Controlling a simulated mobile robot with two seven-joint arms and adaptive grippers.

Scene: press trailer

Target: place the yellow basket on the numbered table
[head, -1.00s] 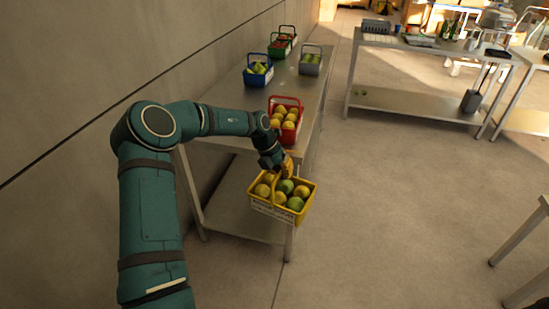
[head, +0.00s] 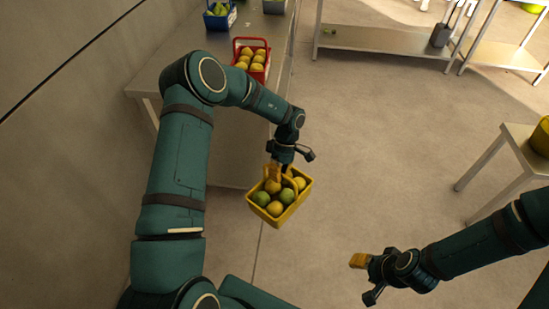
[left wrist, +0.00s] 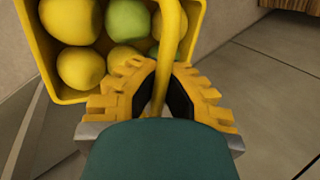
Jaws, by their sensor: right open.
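The yellow basket (head: 257,212) hangs in the air in the middle of the head view, filled with yellow and green fruit. My left gripper (head: 281,172) is above it, shut on its handle. In the left wrist view, the yellow handle (left wrist: 174,35) runs between the two yellow fingers of my left gripper (left wrist: 159,95). My right gripper (head: 360,262) is open and empty at the lower right, apart from the basket. A small table (head: 521,142) stands at the right edge with a yellow object on it. I cannot see a number on any table.
A metal table (head: 168,67) along the left wall holds a red basket (head: 247,74) of yellow fruit and a blue basket (head: 219,23). A metal shelf (head: 392,41) stands at the back. The floor between the tables is clear.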

